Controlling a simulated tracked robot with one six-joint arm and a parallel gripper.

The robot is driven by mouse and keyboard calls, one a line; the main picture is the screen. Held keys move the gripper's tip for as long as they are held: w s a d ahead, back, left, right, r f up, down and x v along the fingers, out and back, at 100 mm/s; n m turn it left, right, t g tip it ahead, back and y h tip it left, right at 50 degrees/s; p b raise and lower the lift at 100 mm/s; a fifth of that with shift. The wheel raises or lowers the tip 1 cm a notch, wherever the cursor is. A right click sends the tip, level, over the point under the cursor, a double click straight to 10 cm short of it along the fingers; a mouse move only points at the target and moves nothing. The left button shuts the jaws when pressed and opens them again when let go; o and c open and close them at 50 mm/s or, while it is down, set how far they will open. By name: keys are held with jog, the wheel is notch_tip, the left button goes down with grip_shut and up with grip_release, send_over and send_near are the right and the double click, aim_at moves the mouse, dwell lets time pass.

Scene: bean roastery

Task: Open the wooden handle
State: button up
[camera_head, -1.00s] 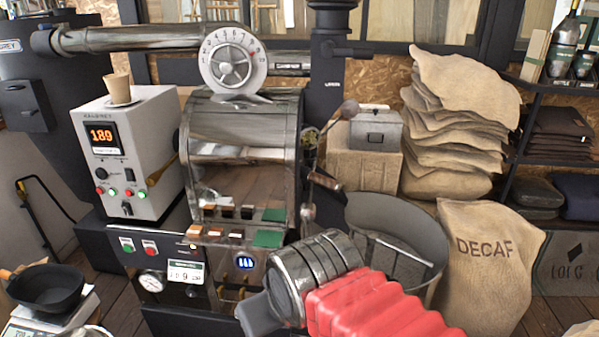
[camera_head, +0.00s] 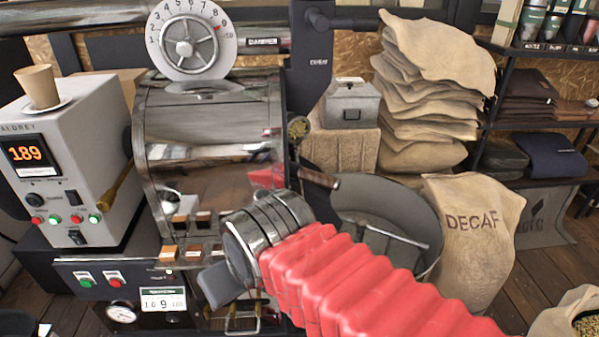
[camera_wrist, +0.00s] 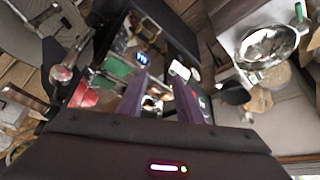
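A dark wooden handle (camera_head: 318,178) on a metal rod sticks out at the right front edge of the steel roaster drum (camera_head: 210,150). A second, lighter wooden handle (camera_head: 116,190) sits at the drum's left side. I cannot tell which one the task means. In the wrist view a wooden handle (camera_wrist: 25,98) shows at the far left, away from my fingers. My gripper (camera_wrist: 160,76) is open, with two purplish fingers apart and nothing held between them. In the head view my gripper (camera_head: 215,285) is low before the roaster's front, left of and below the dark handle; its fingers are mostly hidden.
A control box (camera_head: 75,160) showing 189 bears a paper cup (camera_head: 38,87). A round cooling bin (camera_head: 385,205) stands right of the roaster, with a DECAF sack (camera_head: 475,235) beyond it. A black-and-steel panel with buttons and a gauge (camera_head: 122,312) lies below the drum.

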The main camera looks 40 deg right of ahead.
jog(key=shift+d, duration=0.1)
dwell(0.3)
jog(key=m+t+y, duration=0.7)
jog(key=m+t, duration=0.4)
jog(key=m, duration=1.8)
send_near(339, 185)
jog(key=x, duration=0.5)
jog(key=shift+d+f, duration=0.1)
jog(key=shift+d, duration=0.05)
jog(key=shift+w+n, duration=0.1)
jog(key=shift+n, duration=0.2)
